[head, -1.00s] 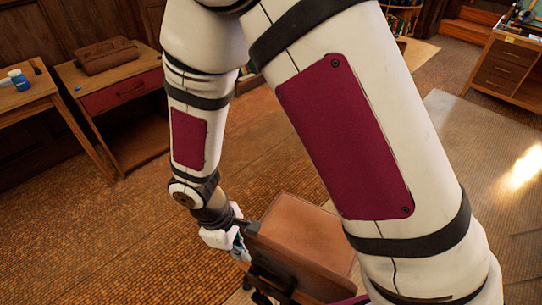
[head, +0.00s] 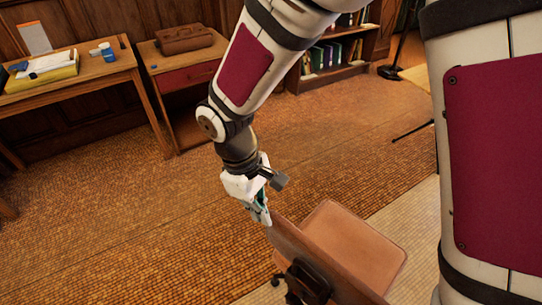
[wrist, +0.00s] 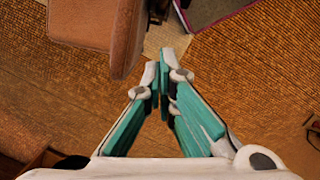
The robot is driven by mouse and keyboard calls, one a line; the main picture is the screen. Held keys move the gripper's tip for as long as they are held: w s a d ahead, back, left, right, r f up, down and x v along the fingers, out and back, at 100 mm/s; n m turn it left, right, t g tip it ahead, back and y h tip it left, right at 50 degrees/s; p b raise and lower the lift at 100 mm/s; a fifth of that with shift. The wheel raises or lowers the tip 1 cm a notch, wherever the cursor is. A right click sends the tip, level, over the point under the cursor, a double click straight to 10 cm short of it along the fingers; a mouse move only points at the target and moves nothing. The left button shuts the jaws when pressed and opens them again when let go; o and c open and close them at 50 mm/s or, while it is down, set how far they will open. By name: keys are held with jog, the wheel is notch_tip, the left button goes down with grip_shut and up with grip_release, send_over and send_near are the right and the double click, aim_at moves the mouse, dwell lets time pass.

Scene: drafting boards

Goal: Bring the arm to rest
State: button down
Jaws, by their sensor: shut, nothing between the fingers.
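My gripper (head: 264,213) is at the end of my arm in the middle of the head view, pointing down beside the back of a brown chair. In the wrist view my gripper (wrist: 162,68) has its two teal and white fingers together at the tips, with nothing between them. The chair (head: 350,243) has a tan seat and a dark base. It also shows in the wrist view as a brown padded shape (wrist: 100,28) at the upper left, close to the fingertips. I cannot tell whether the gripper touches the chair.
A wooden table (head: 100,82) with papers and a blue jar (head: 108,52) stands at the left. Beside it is a side table (head: 165,63) with a brown bag (head: 186,38). A bookshelf (head: 335,67) stands at the back. The patterned floor (head: 140,235) at left is clear.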

jog(key=w+d+r+m+t, duration=0.1)
jog(key=w+d+r+m, duration=0.15)
jog(key=d+r, duration=0.45)
jog(key=s+d+r+m+t+y, duration=0.2)
jog(key=s+d+r+m+t, duration=0.2)
jog(key=s+d+r+m, duration=0.5)
jog(key=s+d+r, duration=0.3)
jog(key=d+r, duration=0.3)
jog(key=d, duration=0.1)
jog(key=shift+s+r+m+t+y+p, duration=0.2)
jog(key=shift+s+m+t+y+p, duration=0.1)
jog(key=shift+m+p, duration=0.1)
jog(key=shift+d, duration=0.1)
jog(key=shift+d, duration=0.35)
